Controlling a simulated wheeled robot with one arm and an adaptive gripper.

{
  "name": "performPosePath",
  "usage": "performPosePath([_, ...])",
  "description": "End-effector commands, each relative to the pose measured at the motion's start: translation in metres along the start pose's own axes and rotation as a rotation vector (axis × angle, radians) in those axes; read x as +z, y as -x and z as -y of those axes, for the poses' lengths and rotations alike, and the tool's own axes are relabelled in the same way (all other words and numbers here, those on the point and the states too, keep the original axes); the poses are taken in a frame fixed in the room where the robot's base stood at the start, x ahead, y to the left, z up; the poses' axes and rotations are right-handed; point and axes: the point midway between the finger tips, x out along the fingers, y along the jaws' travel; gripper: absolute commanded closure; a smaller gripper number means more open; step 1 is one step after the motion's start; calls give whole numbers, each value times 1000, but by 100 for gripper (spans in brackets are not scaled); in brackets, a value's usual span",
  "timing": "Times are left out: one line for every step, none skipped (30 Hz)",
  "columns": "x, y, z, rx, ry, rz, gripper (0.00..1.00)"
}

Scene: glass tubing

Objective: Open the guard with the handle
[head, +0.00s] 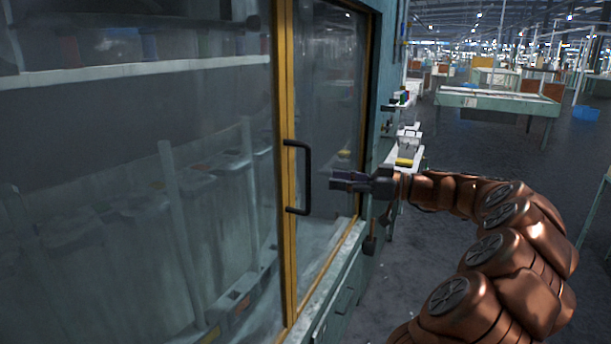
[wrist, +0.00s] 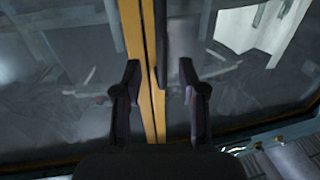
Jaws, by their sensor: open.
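The guard (head: 338,110) is a large glass-paned door in a yellow frame, and it looks closed. Its handle (head: 308,178) is a black vertical bar on the yellow post, left of my gripper (head: 334,180) in the head view. My gripper is open and empty, with its fingertips pointing at the guard and a small gap from the handle in the picture. In the wrist view the two fingers of my gripper (wrist: 159,75) stand apart on either side of the yellow post. A dark upright bar, seemingly the handle (wrist: 161,42), shows between them; I cannot tell whether it lies within their reach.
A second glass pane (head: 130,200) fills the left, with machinery blurred behind it. A grey-green ledge (head: 335,295) runs below the guard. Shelves with small items (head: 404,160) stand right of the cabinet. Open grey floor (head: 480,160) lies to the right.

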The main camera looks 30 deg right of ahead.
Motion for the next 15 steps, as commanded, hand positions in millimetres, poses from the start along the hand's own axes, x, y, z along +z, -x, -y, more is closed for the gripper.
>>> performPosePath([-1, -3, 0, -2, 2, -2, 59])
performPosePath([-2, -7, 0, -4, 3, -3, 59])
performPosePath([-2, -11, 1, -5, 2, -2, 59])
performPosePath([-2, -16, 1, -7, 0, -2, 59])
performPosePath([-2, -20, 2, -8, -1, -2, 59])
performPosePath([-2, -27, 2, -8, -2, -1, 59])
performPosePath([-2, -32, 2, -9, -3, 0, 59])
performPosePath([-2, -37, 2, -10, -2, 1, 59])
performPosePath([-3, -43, 2, -10, -1, -1, 59])
performPosePath([-3, -47, 2, -11, -1, -1, 59])
performPosePath([-3, -51, 2, -11, -1, 0, 59])
performPosePath([-2, -56, 2, -10, -1, -1, 59])
performPosePath([-2, -60, 2, -10, -1, -1, 59])
performPosePath([-2, -64, 2, -10, -2, 0, 59])
performPosePath([-2, -68, 2, -9, -2, 1, 59])
